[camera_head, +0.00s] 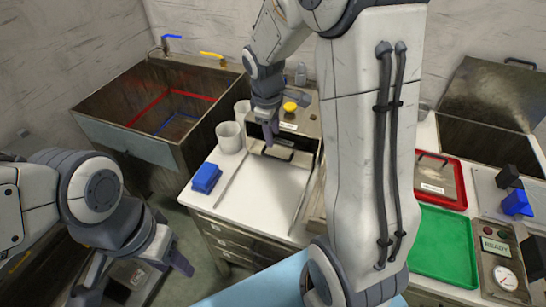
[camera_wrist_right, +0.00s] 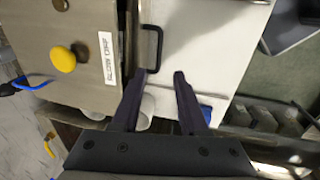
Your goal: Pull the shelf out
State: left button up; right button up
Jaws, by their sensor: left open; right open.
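The shelf unit is a metal box (camera_head: 312,122) with a yellow knob and a white label, on the white counter. A black bar handle (camera_wrist_right: 153,48) stands on its front edge in the right wrist view; the front also shows in the head view (camera_head: 285,153). My right gripper (camera_head: 270,136) is at the box front, fingers down. In the right wrist view its fingers (camera_wrist_right: 160,76) are apart and empty. The handle lies just beyond the left fingertip, not clearly between the fingers. My left gripper (camera_head: 135,278) is open and empty, low at the left, away from the shelf.
White cups (camera_head: 229,138) and a blue block (camera_head: 206,178) stand left of the box. Two thin rails (camera_head: 301,200) run over the bare counter before it. A sink (camera_head: 130,140) is at the left. A red tray (camera_head: 459,192) and a green tray (camera_head: 445,246) lie at the right.

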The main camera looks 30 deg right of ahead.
aim_at(276, 158)
jog(key=f, duration=0.3)
jog(key=w+d+f, duration=0.1)
jog(key=f, duration=0.6)
jog(key=shift+w+d, duration=0.15)
jog(key=shift+d, duration=0.15)
grip_shut()
dwell(1.0)
